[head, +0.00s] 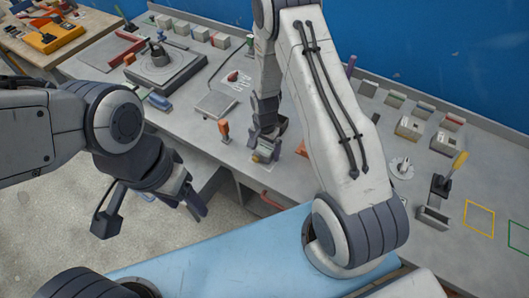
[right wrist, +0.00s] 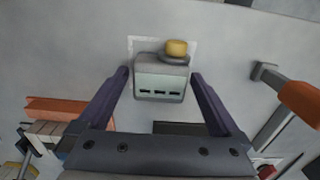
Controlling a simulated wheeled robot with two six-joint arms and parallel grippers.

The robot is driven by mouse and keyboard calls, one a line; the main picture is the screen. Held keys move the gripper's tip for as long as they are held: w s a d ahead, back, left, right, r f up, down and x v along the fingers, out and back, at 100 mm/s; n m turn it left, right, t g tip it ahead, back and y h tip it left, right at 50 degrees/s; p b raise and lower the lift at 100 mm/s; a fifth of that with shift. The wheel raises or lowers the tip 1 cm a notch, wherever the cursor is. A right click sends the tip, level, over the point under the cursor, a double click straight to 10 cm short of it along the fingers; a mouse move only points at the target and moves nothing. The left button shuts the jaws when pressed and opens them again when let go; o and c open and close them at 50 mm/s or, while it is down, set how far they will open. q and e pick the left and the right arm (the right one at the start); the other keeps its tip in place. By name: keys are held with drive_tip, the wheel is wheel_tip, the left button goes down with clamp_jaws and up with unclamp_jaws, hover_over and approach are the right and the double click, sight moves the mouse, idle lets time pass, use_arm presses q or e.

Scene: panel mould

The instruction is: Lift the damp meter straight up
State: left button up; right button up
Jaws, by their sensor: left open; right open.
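The damp meter looks to be the small grey box (right wrist: 160,82) with a yellow knob (right wrist: 177,47) and dark slots on its front. In the right wrist view it sits on a white-outlined patch of the bench, between the fingers of my right gripper (right wrist: 160,90). Both fingers stand apart from its sides, with a gap each side. In the head view my right gripper (head: 264,150) is low over the bench and hides most of the meter. My left gripper (head: 150,213) is open and empty, hanging in front of the bench, away from the meter.
Further along the grey bench are a flat grey plate (head: 216,104), small boxes (head: 410,127) and a yellow-handled tool (head: 459,162). A blue wall (head: 430,50) stands behind.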

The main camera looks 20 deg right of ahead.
clamp_jaws()
drive_tip(key=shift+r, duration=0.15)
